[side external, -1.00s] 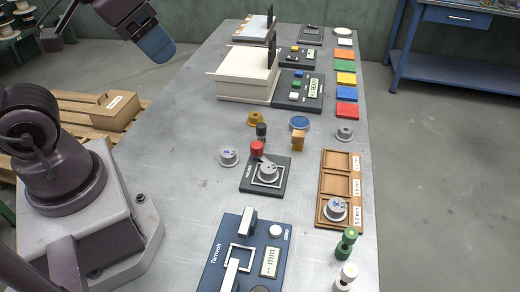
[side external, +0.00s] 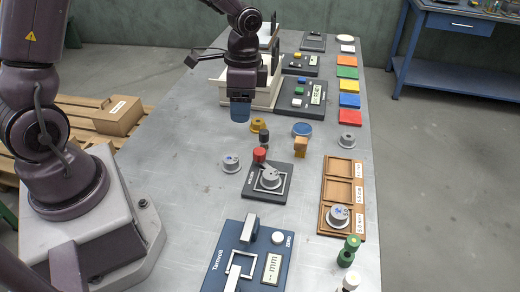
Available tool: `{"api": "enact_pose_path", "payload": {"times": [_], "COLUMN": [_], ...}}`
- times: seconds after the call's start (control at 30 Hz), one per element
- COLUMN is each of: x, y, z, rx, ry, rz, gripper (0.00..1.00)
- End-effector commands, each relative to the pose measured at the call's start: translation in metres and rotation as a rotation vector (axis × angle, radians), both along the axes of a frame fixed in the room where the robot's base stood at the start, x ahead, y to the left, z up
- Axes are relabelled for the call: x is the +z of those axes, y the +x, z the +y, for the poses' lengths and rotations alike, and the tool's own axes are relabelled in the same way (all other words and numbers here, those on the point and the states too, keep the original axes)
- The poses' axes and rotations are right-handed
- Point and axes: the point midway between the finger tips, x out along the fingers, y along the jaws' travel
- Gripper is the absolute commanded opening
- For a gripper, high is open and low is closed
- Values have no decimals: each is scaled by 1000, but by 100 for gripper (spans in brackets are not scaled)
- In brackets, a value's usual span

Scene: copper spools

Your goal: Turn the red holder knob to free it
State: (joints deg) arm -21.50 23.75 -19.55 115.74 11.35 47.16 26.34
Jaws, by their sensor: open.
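The red knob (side external: 259,155) stands at the back left of the dark holder plate (side external: 251,192). A grey spool (side external: 270,178) sits on that holder, inside a light square outline, in front of and right of the knob. My gripper (side external: 240,112) points down above the table, behind and a little left of the red knob, and apart from it. Its blue fingertips show as one block from this side, so the gap between them is hidden. Nothing shows held in it.
A yellow spool (side external: 258,125) and a black knobbed piece (side external: 264,141) stand close behind the red knob. A loose grey spool (side external: 231,163) lies left of the holder. A wooden tray (side external: 325,213) is at right, the blue gauge (side external: 232,262) in front. The table's left side is clear.

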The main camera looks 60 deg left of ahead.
Motion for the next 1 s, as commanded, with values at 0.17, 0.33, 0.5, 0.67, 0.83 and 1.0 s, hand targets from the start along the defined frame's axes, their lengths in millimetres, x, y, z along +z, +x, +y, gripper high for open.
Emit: {"api": "enact_pose_path", "payload": {"times": [0.17,0.33,0.5,0.67,0.83,1.0], "x": [-23,-18,-33,-65,-101,-129], "y": [37,45,44,42,42,42], "z": [-8,-5,-6,-7,-7,-7], "rx": [-266,-399,-414,-413,-411,-410], "ry": [-53,-40,-41,-43,-43,-41], "rz": [-33,-67,-63,-60,-61,-63], "gripper": [59,59,59,59,59,59]}}
